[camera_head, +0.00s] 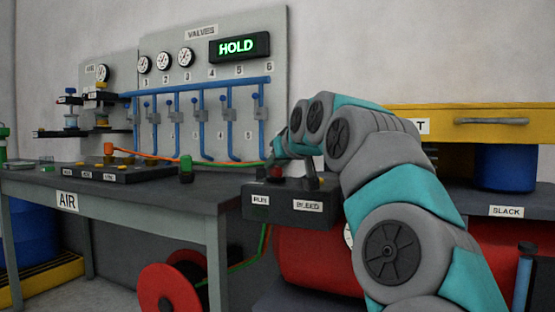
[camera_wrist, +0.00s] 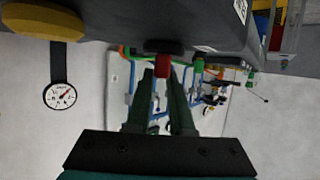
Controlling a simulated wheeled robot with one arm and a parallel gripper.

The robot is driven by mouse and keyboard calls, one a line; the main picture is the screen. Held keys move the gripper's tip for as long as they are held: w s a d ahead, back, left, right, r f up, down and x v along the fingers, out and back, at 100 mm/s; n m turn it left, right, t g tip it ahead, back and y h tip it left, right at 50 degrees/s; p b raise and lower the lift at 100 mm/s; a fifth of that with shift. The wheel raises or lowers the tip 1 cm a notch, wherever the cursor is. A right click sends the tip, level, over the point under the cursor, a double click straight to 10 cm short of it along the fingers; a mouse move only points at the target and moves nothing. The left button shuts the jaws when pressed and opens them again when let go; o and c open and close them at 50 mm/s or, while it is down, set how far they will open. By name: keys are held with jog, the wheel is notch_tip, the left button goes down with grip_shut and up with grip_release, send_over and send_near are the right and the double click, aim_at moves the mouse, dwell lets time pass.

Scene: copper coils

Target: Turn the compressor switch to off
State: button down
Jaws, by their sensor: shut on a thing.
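The dark control box (camera_head: 288,205) stands on top of the red tank, with a RUN label at its left and a BLEED label at its right. A small red knob (camera_head: 277,172) sits on its top above the RUN label. I take it as the compressor switch; its exact angle is hard to read. My gripper (camera_head: 290,174) reaches down over the box from the right. In the wrist view the picture is upside down, and the two dark fingers of my gripper (camera_wrist: 163,78) close on the red knob (camera_wrist: 163,65) at their tips.
The red tank (camera_head: 310,258) lies under the box. A bench labelled AIR (camera_head: 150,192) stands at left, with a valve panel (camera_head: 215,30) showing HOLD behind it. A yellow drawer (camera_head: 465,121) is at right. A red hose reel (camera_head: 170,288) sits below.

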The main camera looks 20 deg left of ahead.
jog(key=shift+s+d+f+n+g+y+p, duration=0.35)
jog(key=shift+f+n+g+y+p, duration=0.3)
jog(key=shift+p, duration=1.45)
jog(key=shift+r+n+g+y+p, duration=0.15)
jog(key=shift+n+g+y+p, duration=0.3)
jog(key=shift+p, duration=0.5)
jog(key=shift+w+n+g+p, duration=0.1)
jog(key=shift+n+g+p, duration=0.45)
jog(key=shift+p, duration=0.2)
jog(key=n+g+y+p, duration=0.1)
jog(key=p, duration=0.1)
jog(key=n+g+p, duration=0.1)
jog(key=n+g, duration=0.1)
jog(key=shift+w+d+g+y+p, duration=0.2)
jog(key=shift+w+g+y+p, duration=0.05)
jog(key=shift+w+y+p, duration=0.15)
jog(key=n+g+p, duration=0.2)
jog(key=p, duration=0.2)
jog(key=shift+n+g+y, duration=0.25)
jog(key=shift+g+y, duration=0.05)
jog(key=shift+n+g+p, duration=0.3)
jog(key=shift+g+p, duration=0.1)
jog(key=c, duration=0.8)
grip_release()
